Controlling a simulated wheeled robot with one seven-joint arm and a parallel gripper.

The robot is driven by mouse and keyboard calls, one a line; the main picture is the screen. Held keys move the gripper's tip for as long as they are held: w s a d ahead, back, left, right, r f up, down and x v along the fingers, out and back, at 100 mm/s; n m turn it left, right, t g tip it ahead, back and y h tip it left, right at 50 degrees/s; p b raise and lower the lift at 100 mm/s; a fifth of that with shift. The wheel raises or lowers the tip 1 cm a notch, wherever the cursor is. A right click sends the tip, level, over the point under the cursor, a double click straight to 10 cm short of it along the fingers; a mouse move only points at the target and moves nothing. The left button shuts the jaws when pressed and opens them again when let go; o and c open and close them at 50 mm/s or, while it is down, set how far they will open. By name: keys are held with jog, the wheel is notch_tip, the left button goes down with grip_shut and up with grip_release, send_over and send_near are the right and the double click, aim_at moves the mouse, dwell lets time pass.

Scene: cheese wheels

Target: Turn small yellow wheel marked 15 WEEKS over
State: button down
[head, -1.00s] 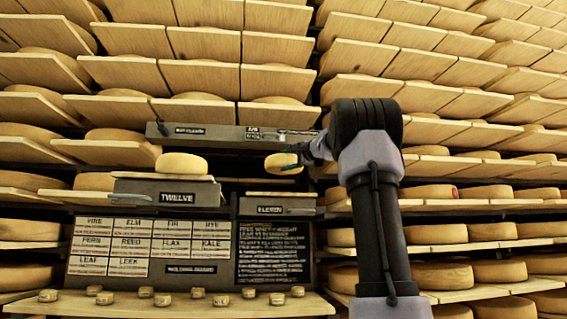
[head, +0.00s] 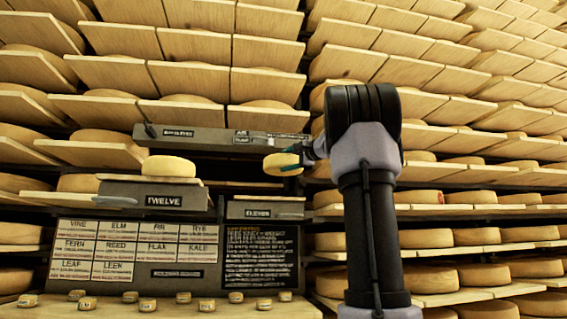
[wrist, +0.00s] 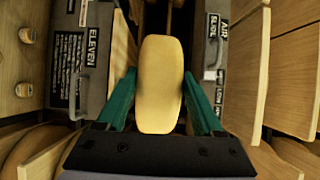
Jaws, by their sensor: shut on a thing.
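A small yellow wheel (head: 281,164) is held in my gripper (head: 295,160), tilted, in front of the drawers at the middle of the head view. In the wrist view the same wheel (wrist: 160,85) stands between the two green fingers of my gripper (wrist: 160,105), seen edge on. The fingers are shut on it from both sides. No 15 WEEKS mark can be read on the held wheel, so I cannot tell which face is which.
Another yellow wheel (head: 168,166) sits on a board on the TWELVE drawer (head: 150,196). The ELEVEN drawer (head: 265,208) is below my gripper, its top board free. A long grey drawer front (head: 185,135) runs above. Several tiny wheels (head: 147,304) line the lower shelf.

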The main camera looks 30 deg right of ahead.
jog(key=shift+v, duration=2.85)
jog(key=shift+r, duration=0.2)
